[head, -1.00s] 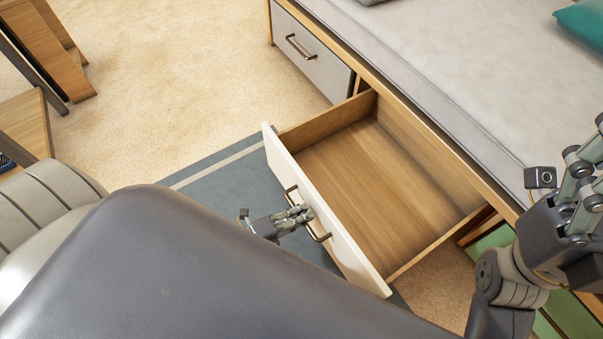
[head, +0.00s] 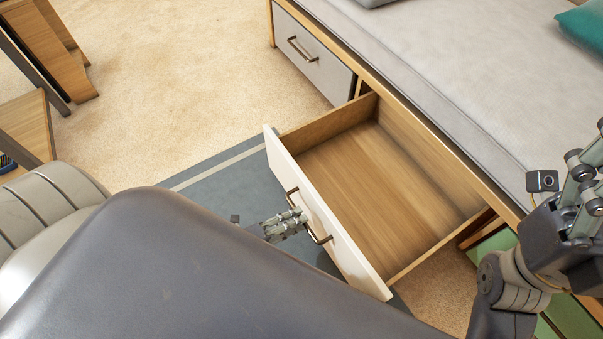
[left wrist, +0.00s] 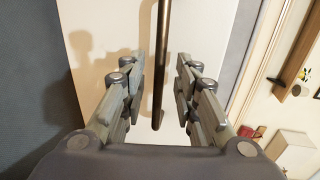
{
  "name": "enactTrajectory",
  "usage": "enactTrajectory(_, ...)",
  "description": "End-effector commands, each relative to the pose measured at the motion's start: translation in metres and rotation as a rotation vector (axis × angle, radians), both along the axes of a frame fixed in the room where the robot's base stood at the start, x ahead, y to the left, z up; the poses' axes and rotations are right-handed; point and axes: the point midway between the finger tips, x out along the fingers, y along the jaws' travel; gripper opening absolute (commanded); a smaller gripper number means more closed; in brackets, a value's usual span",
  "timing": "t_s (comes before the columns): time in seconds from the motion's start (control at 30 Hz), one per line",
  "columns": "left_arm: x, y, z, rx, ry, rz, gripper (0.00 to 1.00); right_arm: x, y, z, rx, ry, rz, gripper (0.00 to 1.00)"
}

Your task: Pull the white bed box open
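The white bed box (head: 342,239) is a drawer under the bed, pulled well out so its bare wooden inside shows. Its dark bar handle (head: 318,234) is on the white front and also shows in the left wrist view (left wrist: 161,62). My left gripper (head: 300,218) is at the handle. In the left wrist view its fingers (left wrist: 158,85) are apart, one on each side of the handle, with gaps between. My right gripper is at the right edge of the head view, only partly in the picture, and its fingertips are cut off.
A grey closed drawer (head: 312,55) is beside the open one under the bed. The grey mattress (head: 440,70) lies above, with a teal pillow (head: 584,28). A grey rug (head: 225,180) lies under the white front. Wooden furniture (head: 25,130) stands at the left; beige carpet is clear between.

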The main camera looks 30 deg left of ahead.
Motion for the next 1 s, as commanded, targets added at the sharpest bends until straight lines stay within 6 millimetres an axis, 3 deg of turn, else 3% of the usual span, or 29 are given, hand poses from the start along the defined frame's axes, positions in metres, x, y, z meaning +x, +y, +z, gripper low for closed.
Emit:
enactTrajectory(0.2,-0.042,0.023,0.009,0.001,0.003,-0.001,0.28,0.000,0.000,0.000,0.001,0.000,0.000,0.68)
enactTrajectory(0.4,-0.067,0.038,0.016,0.000,0.001,0.000,0.28,0.000,0.000,0.000,0.001,0.000,0.001,0.68)
enactTrajectory(1.0,-0.076,0.044,0.018,-0.001,-0.001,-0.001,0.28,0.000,0.000,0.000,0.001,0.000,0.001,0.68)
